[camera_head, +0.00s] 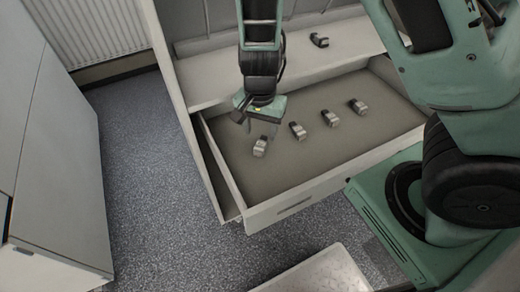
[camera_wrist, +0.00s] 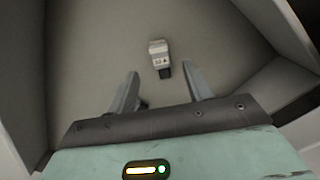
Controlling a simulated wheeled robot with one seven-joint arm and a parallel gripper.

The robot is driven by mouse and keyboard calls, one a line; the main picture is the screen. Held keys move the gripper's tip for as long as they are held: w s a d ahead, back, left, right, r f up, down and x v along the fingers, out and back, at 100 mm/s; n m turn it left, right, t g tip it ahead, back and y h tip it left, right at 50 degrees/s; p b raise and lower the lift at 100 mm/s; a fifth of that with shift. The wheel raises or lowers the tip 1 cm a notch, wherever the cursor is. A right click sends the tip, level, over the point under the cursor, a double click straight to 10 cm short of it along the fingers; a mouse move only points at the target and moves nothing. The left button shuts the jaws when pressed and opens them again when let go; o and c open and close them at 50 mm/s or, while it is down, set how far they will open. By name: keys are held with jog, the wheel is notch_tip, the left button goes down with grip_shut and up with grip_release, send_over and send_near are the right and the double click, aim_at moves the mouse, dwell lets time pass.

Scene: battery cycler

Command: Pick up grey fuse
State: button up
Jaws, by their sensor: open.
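A grey fuse (camera_head: 260,147) with a dark end lies in the open drawer, at the left of a row of similar fuses. It also shows in the wrist view (camera_wrist: 159,53), just beyond the fingertips and roughly centred between them. Other grey fuses lie to its right in the drawer, one (camera_head: 297,130), another (camera_head: 330,118) and another (camera_head: 358,106). My gripper (camera_head: 250,122) is above the drawer's left part, close over the leftmost fuse. In the wrist view its two fingers (camera_wrist: 160,76) are spread apart with nothing held.
The drawer (camera_head: 300,202) is pulled out, with walls close to the left of my gripper. Another dark and grey piece (camera_head: 320,40) lies on the surface behind the drawer. A grey cabinet (camera_head: 50,150) stands at the left, with open floor (camera_head: 150,180) between.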

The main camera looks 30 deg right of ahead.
aim_at(259, 147)
jog(key=shift+s+a+f+b, duration=0.1)
jog(key=shift+f+b, duration=0.45)
jog(key=shift+f, duration=1)
jog(key=shift+s+a+f+b, duration=0.1)
jog(key=shift+f+b, duration=0.4)
jog(key=shift+f, duration=1.05)
jog(key=shift+c, duration=0.3)
jog(key=c, duration=1)
jog(key=shift+c, duration=0.2)
notch_tip(259, 147, up, 10)
jog(key=p, duration=0.4)
